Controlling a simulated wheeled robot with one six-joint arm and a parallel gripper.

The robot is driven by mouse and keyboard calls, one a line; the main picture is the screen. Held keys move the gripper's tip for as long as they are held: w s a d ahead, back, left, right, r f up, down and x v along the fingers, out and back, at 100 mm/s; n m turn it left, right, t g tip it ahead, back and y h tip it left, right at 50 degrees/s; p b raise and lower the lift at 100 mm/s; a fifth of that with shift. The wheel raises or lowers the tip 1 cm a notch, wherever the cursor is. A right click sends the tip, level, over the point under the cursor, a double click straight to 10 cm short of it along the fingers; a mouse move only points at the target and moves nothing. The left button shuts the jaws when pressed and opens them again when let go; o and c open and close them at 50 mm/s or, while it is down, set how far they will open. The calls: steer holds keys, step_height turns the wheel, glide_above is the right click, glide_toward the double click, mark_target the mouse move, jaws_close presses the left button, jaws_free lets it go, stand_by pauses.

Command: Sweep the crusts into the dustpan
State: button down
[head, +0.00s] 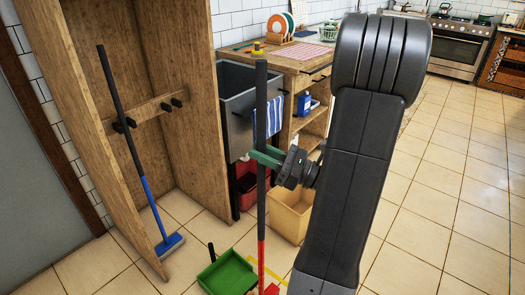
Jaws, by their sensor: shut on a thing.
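My gripper (264,158) is shut on the black upper handle of a broom, with green fingers around it. The broom (262,256) stands nearly upright, and its lower stick is red. A red part at its foot, perhaps its head, is cut off by the bottom edge. The green dustpan (229,275) lies on the floor just left of the broom, with a dark handle pointing up and left. I cannot make out any crusts; my arm hides part of the floor to the right of the broom.
A blue broom (149,200) leans inside the open wooden closet (199,100) at left. A grey sink (232,90) with a striped towel (278,115), a red bin (252,186) and a tan bin (288,213) stand behind. Yellow lines (283,262) mark the floor. Tiles at right are clear.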

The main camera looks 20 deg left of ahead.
steer(key=w+a+f+b, duration=0.1)
steer(key=w+a, duration=0.4)
steer(key=a, duration=0.5)
steer(key=w+a+f, duration=0.1)
steer(key=w+a, duration=0.4)
steer(key=a, duration=0.5)
steer(key=shift+s+r+p, duration=0.1)
steer(key=shift+r+p, duration=1.9)
steer(key=shift+r, duration=0.8)
